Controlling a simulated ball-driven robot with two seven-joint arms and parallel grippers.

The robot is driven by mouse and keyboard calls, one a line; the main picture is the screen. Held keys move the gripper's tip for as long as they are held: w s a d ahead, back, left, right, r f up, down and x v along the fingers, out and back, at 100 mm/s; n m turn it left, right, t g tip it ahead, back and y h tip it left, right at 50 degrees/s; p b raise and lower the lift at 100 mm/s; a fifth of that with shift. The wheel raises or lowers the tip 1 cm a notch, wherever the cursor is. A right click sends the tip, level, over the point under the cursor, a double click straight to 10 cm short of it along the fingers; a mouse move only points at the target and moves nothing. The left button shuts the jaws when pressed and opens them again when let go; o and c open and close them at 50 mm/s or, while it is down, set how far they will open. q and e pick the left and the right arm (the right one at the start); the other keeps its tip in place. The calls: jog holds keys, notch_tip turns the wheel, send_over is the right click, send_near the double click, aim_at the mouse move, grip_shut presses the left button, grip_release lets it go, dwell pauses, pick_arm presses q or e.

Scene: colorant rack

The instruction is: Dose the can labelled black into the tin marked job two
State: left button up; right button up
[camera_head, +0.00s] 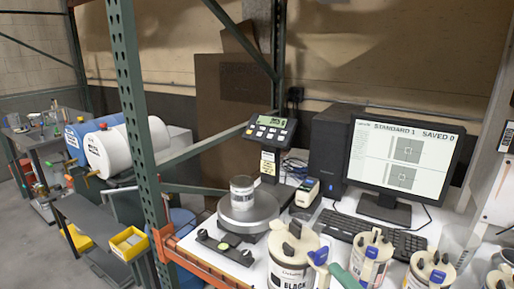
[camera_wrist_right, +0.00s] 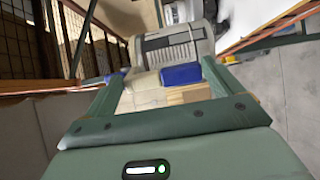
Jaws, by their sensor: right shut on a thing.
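The can labelled BLACK (camera_head: 291,272) is a cream can with a dark-knobbed lid and a black-lettered label, at the bottom middle of the head view. My right gripper (camera_head: 328,264), with green fingers, is at its right side, shut on it; the contact is partly hidden. In the wrist view my right gripper (camera_wrist_right: 152,85) is shut around a cream part (camera_wrist_right: 146,88) between green fingers, with blue pieces beside it. A small metal tin (camera_head: 242,190) with a pale label stands upright on the round scale plate (camera_head: 250,218); its marking is too small to read. My left gripper is out of view.
Several similar cream cans (camera_head: 371,262) stand to the right along the bench front. A keyboard (camera_head: 378,232), monitor (camera_head: 405,155) and scale display (camera_head: 270,125) stand behind. A green rack post (camera_head: 137,120) rises left of the scale.

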jog(key=s+d+f+m+t+h+b, duration=0.1)
jog(key=s+d+f+m+h+b, duration=0.1)
jog(key=s+d+f+m+h, duration=0.1)
jog(key=s+d+m+h, duration=0.1)
jog(key=s+d+h, duration=0.1)
jog(key=d+h, duration=0.1)
jog(key=shift+s+f+m+t+h, duration=0.25)
jog(key=shift+f+m+t+h, duration=0.15)
jog(key=shift+h, duration=0.3)
